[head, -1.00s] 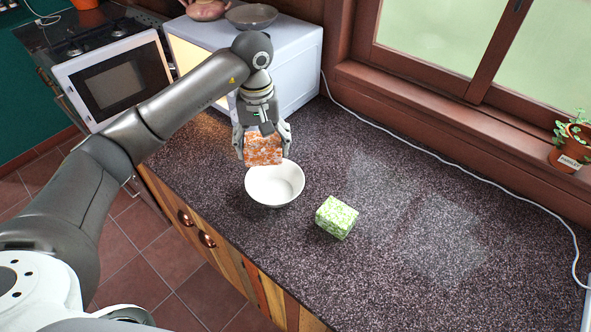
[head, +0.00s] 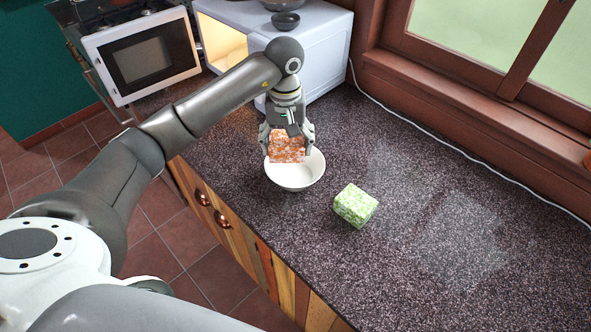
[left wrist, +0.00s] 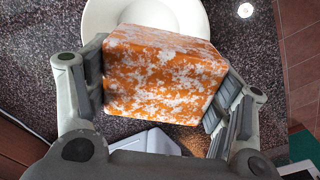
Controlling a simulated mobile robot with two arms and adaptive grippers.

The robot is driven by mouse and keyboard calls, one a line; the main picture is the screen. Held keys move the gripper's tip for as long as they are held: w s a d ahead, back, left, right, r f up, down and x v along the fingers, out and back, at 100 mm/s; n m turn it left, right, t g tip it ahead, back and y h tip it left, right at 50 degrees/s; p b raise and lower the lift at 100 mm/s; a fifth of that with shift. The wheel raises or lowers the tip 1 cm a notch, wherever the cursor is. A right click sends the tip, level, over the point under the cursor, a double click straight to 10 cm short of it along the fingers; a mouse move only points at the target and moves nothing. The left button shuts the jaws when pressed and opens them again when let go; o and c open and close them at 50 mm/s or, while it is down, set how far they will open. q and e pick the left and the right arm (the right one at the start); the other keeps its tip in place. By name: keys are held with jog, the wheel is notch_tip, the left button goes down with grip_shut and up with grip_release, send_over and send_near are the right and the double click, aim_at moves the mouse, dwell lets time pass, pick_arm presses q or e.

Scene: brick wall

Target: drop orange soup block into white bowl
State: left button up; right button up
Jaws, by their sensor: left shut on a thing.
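The orange soup block (head: 287,147), mottled with white, is held between the fingers of my left gripper (head: 286,142). It fills the middle of the left wrist view (left wrist: 163,75), with a finger pad on each side. The white bowl (head: 296,180) stands upright on the counter. In the head view the block overlaps the bowl's far part. In the left wrist view the bowl's rim (left wrist: 100,17) shows behind the block, which hides much of the bowl. My right gripper is not in view.
A green-and-white block (head: 356,205) sits on the dark speckled counter (head: 420,190), right of the bowl. A white microwave (head: 315,45) with its door open stands behind my gripper. A white cable runs along the window side. The counter's right side is clear.

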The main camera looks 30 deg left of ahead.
pick_arm(q)
jog(key=o, duration=1)
jog(key=shift+o, duration=1.5)
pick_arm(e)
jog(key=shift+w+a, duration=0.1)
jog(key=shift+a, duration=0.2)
pick_arm(q)
jog(key=shift+r, duration=0.3)
notch_tip(320, 180, up, 11)
jog(key=shift+r, duration=0.2)
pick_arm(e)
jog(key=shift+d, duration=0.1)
